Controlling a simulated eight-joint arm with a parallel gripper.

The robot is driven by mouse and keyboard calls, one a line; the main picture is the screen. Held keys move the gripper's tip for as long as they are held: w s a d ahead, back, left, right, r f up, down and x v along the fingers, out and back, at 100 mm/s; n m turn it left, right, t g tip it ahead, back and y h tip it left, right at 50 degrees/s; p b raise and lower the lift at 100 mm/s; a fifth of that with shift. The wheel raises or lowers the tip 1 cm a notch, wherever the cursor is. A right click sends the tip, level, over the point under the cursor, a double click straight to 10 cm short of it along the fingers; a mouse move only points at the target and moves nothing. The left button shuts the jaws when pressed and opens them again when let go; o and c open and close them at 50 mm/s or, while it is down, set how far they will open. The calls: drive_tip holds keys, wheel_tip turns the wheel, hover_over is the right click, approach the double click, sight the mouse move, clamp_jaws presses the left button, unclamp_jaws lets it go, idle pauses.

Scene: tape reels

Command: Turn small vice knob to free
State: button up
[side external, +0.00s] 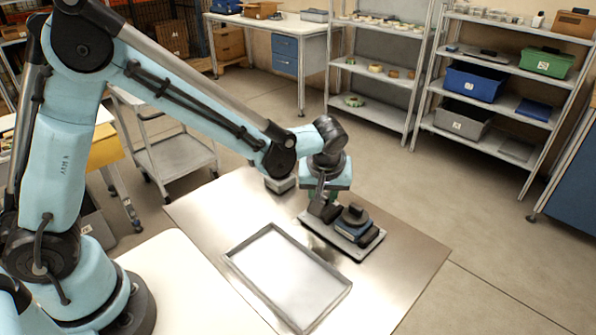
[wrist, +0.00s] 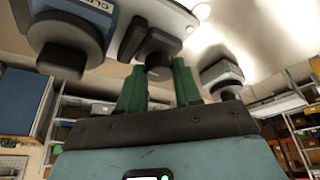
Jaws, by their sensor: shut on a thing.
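My gripper (wrist: 160,80) has two green fingers, closed on a small dark knob (wrist: 158,68) between their tips in the wrist view. The knob sits at the end of a dark block on a grey plate (wrist: 128,32). In the side view my gripper (side external: 319,204) points down at the left end of this plate (side external: 348,246), and the fingertips and small knob are largely hidden. A larger round black knob (wrist: 66,42) on a blue block with partly visible lettering is at the left in the wrist view. It also shows on the plate in the side view (side external: 354,214).
A grey block (wrist: 222,74) with a dark knob stands apart from the plate; the side view shows it behind my gripper (side external: 280,184). An empty shallow grey tray (side external: 250,238) lies on the metal table (side external: 400,255) in front. The table's right part is clear.

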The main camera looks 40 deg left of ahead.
drive_tip(key=o, duration=1)
drive_tip(key=shift+o, duration=0.2)
drive_tip(key=v, duration=1.2)
drive_tip(key=s+a+m+t+h, duration=0.3)
drive_tip(key=s+a+m+t, duration=0.1)
drive_tip(key=s+a+m, duration=0.4)
drive_tip(key=s+a, duration=0.2)
drive_tip(key=s, duration=0.2)
drive_tip(key=shift+f, duration=0.4)
